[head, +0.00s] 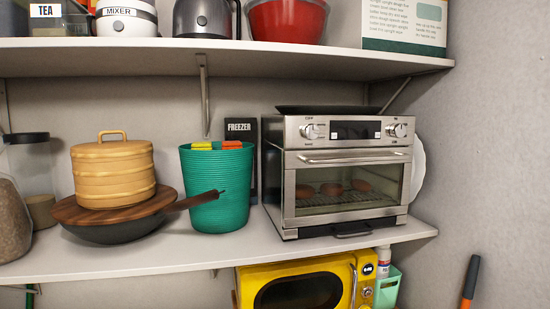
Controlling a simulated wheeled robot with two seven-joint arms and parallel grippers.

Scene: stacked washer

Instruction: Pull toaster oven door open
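The toaster oven (346,137) stands at the right end of the middle shelf. It is silver, with a control panel, a knob on each side of a dark display, and a glass front. Its door (349,187) is shut, and several round brown items lie on a rack behind the glass. A silver bar handle (353,159) runs across the top of the door. A dark tray pull (351,230) sticks out at the bottom. Neither gripper is in the head view, and nothing touches the door.
A green bin (216,190) stands left of the oven. Left of it, a pan (118,229) with a wooden lid holds a yellow container (112,176). An upper shelf (220,60) overhangs the oven. A yellow microwave (300,289) sits below. Room in front of the door looks free.

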